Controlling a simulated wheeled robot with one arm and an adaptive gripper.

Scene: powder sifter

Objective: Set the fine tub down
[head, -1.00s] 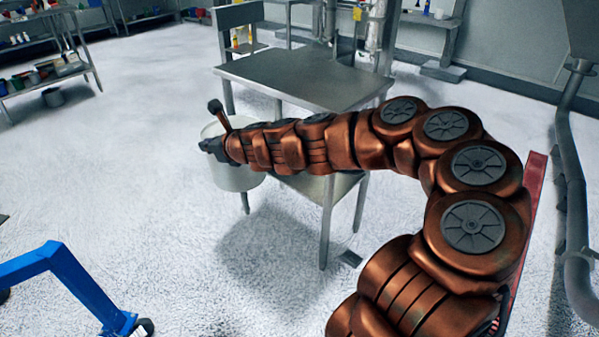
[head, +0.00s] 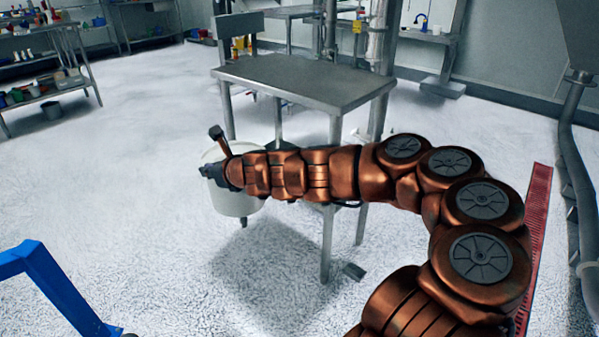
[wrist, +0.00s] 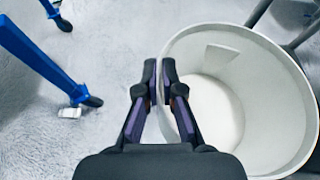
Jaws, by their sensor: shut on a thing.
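The fine tub is a white round tub (head: 238,203), hanging from my gripper (head: 208,172) in front of the metal table's left legs. One finger is inside the wall and one outside. The tub's open mouth faces the camera, and its pale inside shows a flat bottom with no clear contents. My wrist and arm hide part of the tub's upper right side in the head view. The tub appears to be above the floor.
A bare steel table (head: 305,78) stands just behind my arm. A blue frame with casters (head: 50,285) is at lower left. Shelves with small items (head: 45,75) are at far left, and a grey pipe (head: 575,170) is at right. The white floor at left (head: 130,190) is clear.

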